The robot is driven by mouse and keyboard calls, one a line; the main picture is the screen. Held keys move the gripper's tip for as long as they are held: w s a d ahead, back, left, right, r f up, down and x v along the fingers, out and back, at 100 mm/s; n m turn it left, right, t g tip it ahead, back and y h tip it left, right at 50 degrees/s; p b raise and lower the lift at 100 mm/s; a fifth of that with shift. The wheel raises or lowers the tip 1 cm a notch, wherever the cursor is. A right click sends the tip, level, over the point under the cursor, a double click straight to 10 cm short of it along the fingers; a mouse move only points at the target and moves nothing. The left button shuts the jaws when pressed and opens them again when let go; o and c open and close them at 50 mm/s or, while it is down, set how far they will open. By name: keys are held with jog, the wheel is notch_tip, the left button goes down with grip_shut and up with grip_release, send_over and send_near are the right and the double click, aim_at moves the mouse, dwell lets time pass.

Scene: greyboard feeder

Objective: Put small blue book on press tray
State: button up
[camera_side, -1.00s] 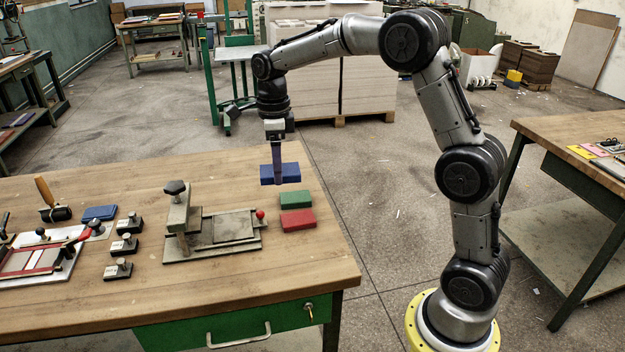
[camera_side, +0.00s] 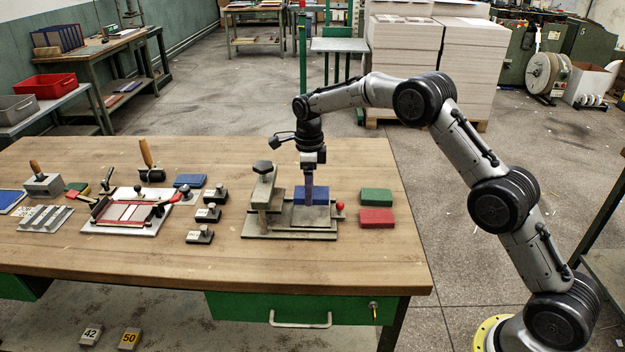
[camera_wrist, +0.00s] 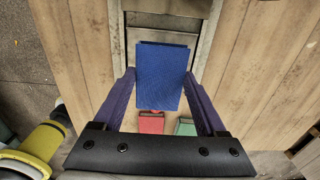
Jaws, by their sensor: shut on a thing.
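The small blue book (camera_side: 312,196) is held flat between the two purple fingers of my gripper (camera_side: 309,200). In the side view it is over the back part of the grey press tray (camera_side: 312,217); whether it touches the tray is hard to tell. In the wrist view the blue book (camera_wrist: 160,75) sits between the fingers of my gripper (camera_wrist: 160,88) and covers much of the press (camera_wrist: 168,21) beneath. The press post with its dark knob (camera_side: 263,167) stands just left of the book.
A green book (camera_side: 376,196) and a red book (camera_side: 377,218) lie right of the press, near a red ball handle (camera_side: 340,206). Several stamps (camera_side: 208,213) and another blue book (camera_side: 190,180) lie to the left. The front of the table (camera_side: 300,270) is clear.

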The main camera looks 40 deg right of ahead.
aim_at(310, 212)
jog(key=shift+f, duration=1.75)
jog(key=shift+f, duration=0.5)
dwell(1.4)
jog(key=o, duration=1.3)
notch_tip(310, 212, up, 14)
jog(key=shift+f, duration=0.1)
